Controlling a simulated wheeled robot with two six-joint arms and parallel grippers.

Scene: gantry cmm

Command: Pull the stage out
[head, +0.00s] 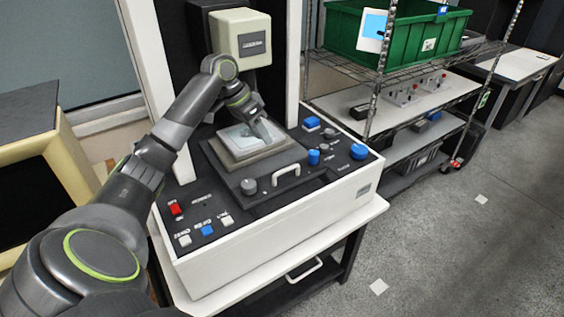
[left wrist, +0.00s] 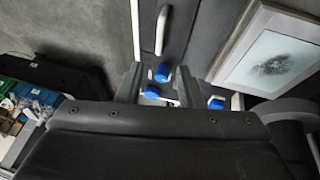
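The stage (head: 238,163) is a square framed plate with a pale glass top on the black deck of a white machine. Its frame also shows at the right in the left wrist view (left wrist: 233,72). A white bar handle (head: 286,173) is on the dark slab in front of the stage; it also shows at the top of the left wrist view (left wrist: 161,30). My left gripper (head: 267,131) hangs over the stage's right part, behind the handle and apart from it. In the left wrist view its fingers (left wrist: 158,86) are spread with nothing gripped. My right gripper is not in view.
Blue knobs (head: 359,152) and grey knobs stand right of the stage. A grey knob (head: 249,186) is left of the handle. The machine's pale head (head: 241,40) rises behind. A wire shelf with a green bin (head: 345,28) stands at right.

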